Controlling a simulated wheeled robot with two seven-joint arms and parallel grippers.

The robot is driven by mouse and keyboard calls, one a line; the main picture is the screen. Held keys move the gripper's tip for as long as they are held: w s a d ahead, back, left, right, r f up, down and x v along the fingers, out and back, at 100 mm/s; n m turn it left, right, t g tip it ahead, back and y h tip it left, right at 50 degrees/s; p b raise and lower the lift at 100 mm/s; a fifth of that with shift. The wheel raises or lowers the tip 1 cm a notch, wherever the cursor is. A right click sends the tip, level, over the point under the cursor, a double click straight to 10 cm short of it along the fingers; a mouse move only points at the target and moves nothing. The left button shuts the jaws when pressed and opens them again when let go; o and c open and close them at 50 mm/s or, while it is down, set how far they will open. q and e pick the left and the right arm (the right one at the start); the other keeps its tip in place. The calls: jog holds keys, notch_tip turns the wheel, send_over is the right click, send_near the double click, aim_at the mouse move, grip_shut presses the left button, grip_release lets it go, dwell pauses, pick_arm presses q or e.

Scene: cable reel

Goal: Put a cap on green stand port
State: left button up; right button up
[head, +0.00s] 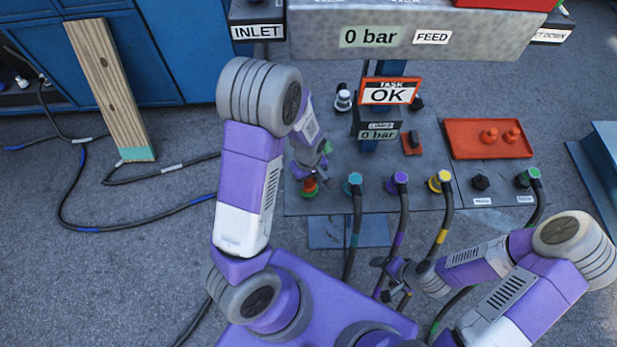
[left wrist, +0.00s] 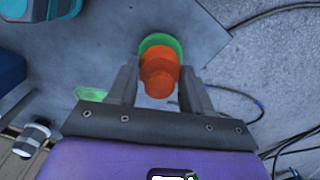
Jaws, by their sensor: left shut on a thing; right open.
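An orange cap (left wrist: 160,78) sits between the fingers of my left gripper (left wrist: 157,88), which is shut on it. The green ring of the stand port (left wrist: 161,43) shows directly behind the cap in the left wrist view. In the head view the cap (head: 309,187) is at the port at the left end of the port row, below my left gripper (head: 311,172). The cap is lined up with the port and looks to be on it; how fully it is seated cannot be told. My right gripper (head: 393,279) is open, low beside the hanging hoses.
A red tray (head: 460,143) holds two orange caps (head: 489,136). Blue, purple, yellow and green hose plugs (head: 400,179) stand in a row right of my left gripper. A wooden plank (head: 112,90) leans on blue cabinets.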

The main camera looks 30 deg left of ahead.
pick_arm(q)
jog(key=shift+d+p, duration=0.1)
jog(key=shift+p, duration=0.2)
jog(key=shift+f, duration=0.3)
dwell(0.4)
jog(key=o, duration=1.3)
jog(key=shift+o, duration=0.2)
jog(key=shift+r, duration=0.1)
notch_tip(320, 180, up, 8)
jog(key=p, duration=0.2)
jog(key=shift+f+p, duration=0.25)
jog(key=shift+p, duration=0.15)
